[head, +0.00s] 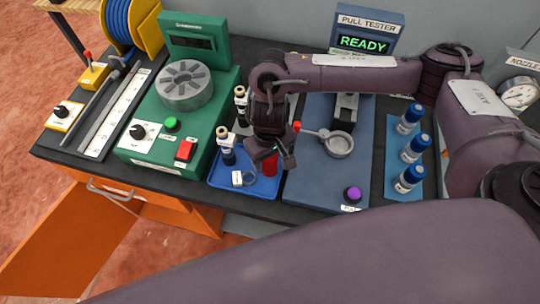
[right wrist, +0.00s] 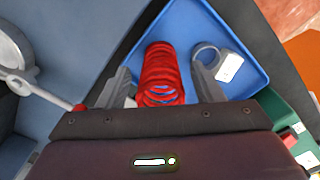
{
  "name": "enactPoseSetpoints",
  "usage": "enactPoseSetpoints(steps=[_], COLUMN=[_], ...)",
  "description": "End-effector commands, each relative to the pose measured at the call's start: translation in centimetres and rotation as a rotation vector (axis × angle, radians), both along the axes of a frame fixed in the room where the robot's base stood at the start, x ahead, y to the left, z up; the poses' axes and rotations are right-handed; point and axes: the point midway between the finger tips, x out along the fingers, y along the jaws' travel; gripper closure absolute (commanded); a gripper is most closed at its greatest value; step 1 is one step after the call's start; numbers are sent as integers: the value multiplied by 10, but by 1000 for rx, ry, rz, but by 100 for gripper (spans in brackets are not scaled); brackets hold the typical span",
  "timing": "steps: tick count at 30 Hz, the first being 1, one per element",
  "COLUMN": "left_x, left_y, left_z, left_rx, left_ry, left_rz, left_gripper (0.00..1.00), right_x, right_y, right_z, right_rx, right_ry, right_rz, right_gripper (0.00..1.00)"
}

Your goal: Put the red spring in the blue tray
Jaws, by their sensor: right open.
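The red spring (head: 269,166) is over the floor of the blue tray (head: 262,191), near its right side, and appears to rest there. My right gripper (head: 280,158) is just above it, pointing down. In the right wrist view the spring (right wrist: 161,72) shows between the two open fingers of the gripper (right wrist: 160,85), with gaps on both sides. The blue tray (right wrist: 188,22) lies behind it. Part of the spring is hidden by my gripper in the head view. My left gripper is not in view.
A white tag with a ring (head: 238,178) and a dark-and-white bottle (head: 227,150) are in the tray. The green machine (head: 206,120) stands to the left. The pull tester (head: 325,180), with a metal cup (head: 340,146), is to the right. Blue-capped bottles (head: 413,148) stand farther right.

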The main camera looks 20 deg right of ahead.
Motion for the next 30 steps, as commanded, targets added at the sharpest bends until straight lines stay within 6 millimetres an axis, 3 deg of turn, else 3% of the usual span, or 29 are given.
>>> enactPoseSetpoints(steps=[7, 21, 30], left_x=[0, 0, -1], left_y=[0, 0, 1], left_z=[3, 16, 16], left_rx=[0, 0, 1], left_ry=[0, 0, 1], left_rz=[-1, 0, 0], left_gripper=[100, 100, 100], right_x=[1, 2, 1], right_y=[0, 0, 0], right_z=[11, 98, 122], right_rx=[1, -1, 0], right_ry=[-3, -6, -1], right_rz=[2, 2, 0], right_gripper=[40, 40, 40])
